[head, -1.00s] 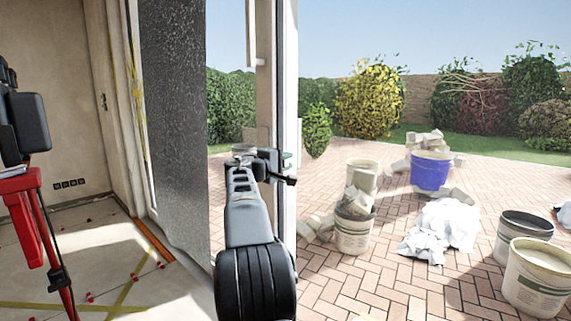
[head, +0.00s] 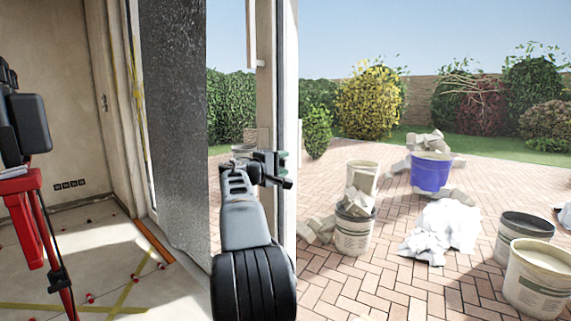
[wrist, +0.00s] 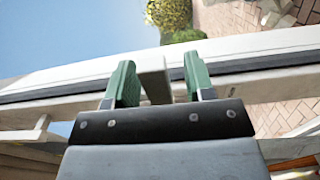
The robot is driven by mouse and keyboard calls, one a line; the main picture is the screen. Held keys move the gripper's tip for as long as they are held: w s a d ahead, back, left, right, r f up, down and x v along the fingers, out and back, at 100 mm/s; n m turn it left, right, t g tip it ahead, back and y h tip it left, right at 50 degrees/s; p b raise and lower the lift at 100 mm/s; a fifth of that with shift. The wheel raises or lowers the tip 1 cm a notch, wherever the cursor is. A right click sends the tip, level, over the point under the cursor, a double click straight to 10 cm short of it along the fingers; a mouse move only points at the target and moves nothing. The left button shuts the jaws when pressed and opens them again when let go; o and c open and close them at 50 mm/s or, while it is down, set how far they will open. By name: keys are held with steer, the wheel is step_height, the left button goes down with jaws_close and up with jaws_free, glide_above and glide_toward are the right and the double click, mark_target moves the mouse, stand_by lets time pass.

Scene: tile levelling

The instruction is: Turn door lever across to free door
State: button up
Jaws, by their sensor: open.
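My gripper (head: 270,167) is at the upright edge of the glazed door's frame (head: 264,95) in the head view. In the wrist view my gripper (wrist: 160,82) is open, with a green-tipped finger on each side of a short beige bar (wrist: 154,78). The bar looks like the door lever and stands across the pale frame. The left finger is very close to it; a gap shows to the right finger. I cannot tell whether either touches. In the head view my gripper largely hides this spot.
A longer pale handle (head: 251,35) is fixed higher on the frame. A dark textured panel (head: 174,120) stands to the left. Outside are buckets, including a blue bucket (head: 431,172), and white sheeting (head: 445,228) on brick paving (head: 400,300). A red stand (head: 30,230) is at the left.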

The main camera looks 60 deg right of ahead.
steer(key=w+a, duration=0.1)
steer(key=a, duration=1.1)
steer(key=shift+w+p, duration=0.4)
steer(key=shift+p, duration=0.05)
steer(key=s+a+r+t+y+p, duration=0.1)
steer(key=s+a+t+y+p, duration=0.1)
steer(key=a+y+p, duration=0.4)
steer(key=s+a+r+n+t+y+p, duration=0.1)
steer(key=s+a+y+p, duration=0.3)
steer(key=a+p, duration=1.1)
steer(key=s+a+n+t+y+p, duration=0.1)
steer(key=s+a+t+y+p, duration=0.2)
steer(key=a+y+p, duration=0.5)
steer(key=s+a+p, duration=0.1)
steer(key=a+p, duration=0.1)
steer(key=a, duration=0.5)
steer(key=shift+r, duration=0.4)
steer(key=shift+a, duration=0.1)
steer(key=shift+c, duration=0.6)
